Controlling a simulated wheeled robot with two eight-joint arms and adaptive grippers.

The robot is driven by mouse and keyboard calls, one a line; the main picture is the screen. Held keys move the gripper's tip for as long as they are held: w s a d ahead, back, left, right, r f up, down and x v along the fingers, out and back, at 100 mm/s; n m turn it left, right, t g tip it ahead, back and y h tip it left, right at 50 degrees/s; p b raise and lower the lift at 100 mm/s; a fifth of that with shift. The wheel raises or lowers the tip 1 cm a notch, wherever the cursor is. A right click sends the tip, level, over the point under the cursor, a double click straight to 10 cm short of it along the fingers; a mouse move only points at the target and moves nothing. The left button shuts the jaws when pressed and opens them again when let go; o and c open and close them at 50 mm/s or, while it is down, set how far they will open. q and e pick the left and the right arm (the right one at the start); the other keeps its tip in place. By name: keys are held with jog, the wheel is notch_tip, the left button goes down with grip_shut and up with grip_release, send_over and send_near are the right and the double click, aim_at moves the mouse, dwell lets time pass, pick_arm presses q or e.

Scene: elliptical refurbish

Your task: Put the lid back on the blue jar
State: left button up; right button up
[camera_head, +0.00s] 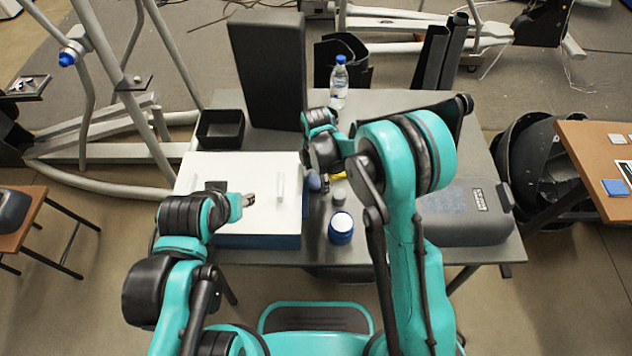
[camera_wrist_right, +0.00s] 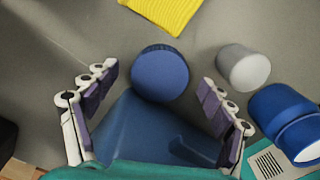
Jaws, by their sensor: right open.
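A blue and white round jar (camera_head: 341,228) stands near the table's front edge; in the right wrist view it lies at the right edge (camera_wrist_right: 283,115). A round blue piece with a ridged dark edge (camera_wrist_right: 160,75) shows between the fingers of my right gripper (camera_wrist_right: 158,80), which is open; I cannot tell whether it is the lid. It also shows in the head view (camera_head: 313,181), partly hidden by my right gripper (camera_head: 325,182). My left gripper (camera_head: 248,200) hovers over the white-topped box; its finger gap is unclear.
A grey cylinder (camera_head: 339,196) stands just behind the jar, with a yellow cloth (camera_wrist_right: 170,8) beyond. A white-topped blue box (camera_head: 240,165) fills the table's left. A bottle (camera_head: 339,85), a black tray (camera_head: 220,128) and a tall dark block (camera_head: 268,70) stand behind. A grey case (camera_head: 465,215) lies right.

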aim_at(316, 180)
jog(key=c, duration=1)
jog(key=shift+r, duration=0.1)
jog(key=shift+r+p, duration=0.35)
jog(key=shift+r, duration=0.25)
notch_tip(316, 180, up, 3)
jog(key=shift+f+p, duration=0.1)
jog(key=shift+p, duration=0.65)
jog(key=shift+s+d+r+p, duration=0.35)
jog(key=shift+d+r+p, duration=0.25)
jog(key=shift+d+r, duration=0.95)
jog(key=shift+s+d+r+p, duration=0.3)
jog(key=shift+d+r+p, duration=0.35)
jog(key=shift+d, duration=1.65)
jog(key=shift+s+d+r+p, duration=0.45)
jog(key=shift+d+r, duration=0.75)
jog(key=shift+d, duration=0.7)
jog(key=shift+w, duration=0.1)
